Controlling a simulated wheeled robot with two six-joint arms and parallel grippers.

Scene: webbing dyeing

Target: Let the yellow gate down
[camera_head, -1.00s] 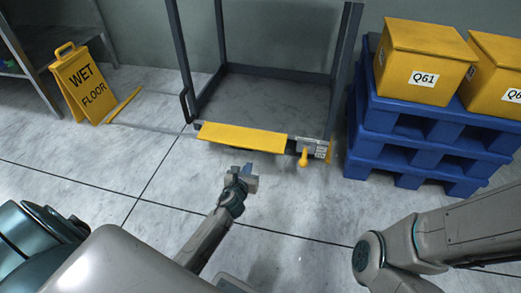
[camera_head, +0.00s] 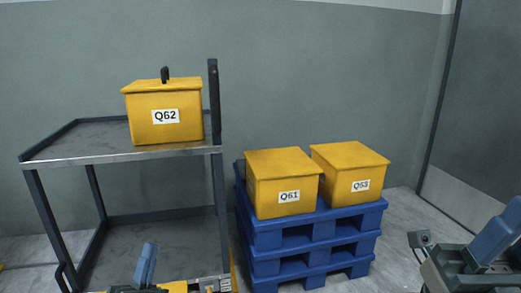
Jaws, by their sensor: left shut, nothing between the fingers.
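The yellow gate (camera_head: 178,287) shows only as a thin strip at the bottom edge, on the front of the grey cart (camera_head: 120,158); most of it is cut off, so its tilt cannot be told. A grey latch piece with a label (camera_head: 214,285) sits at its right end. My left gripper (camera_head: 147,266) is at the bottom edge, with blue fingers pointing up, shut and empty. It overlaps the gate's left part in the picture; contact cannot be told. My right gripper (camera_head: 495,235) is at the lower right, partly cut off, away from the cart.
A yellow box marked Q62 (camera_head: 165,118) stands on the cart's top shelf. Two yellow boxes, Q61 (camera_head: 283,183) and Q53 (camera_head: 350,173), stand on stacked blue pallets (camera_head: 310,228) close to the cart's right. Floor is clear between the pallets and my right gripper.

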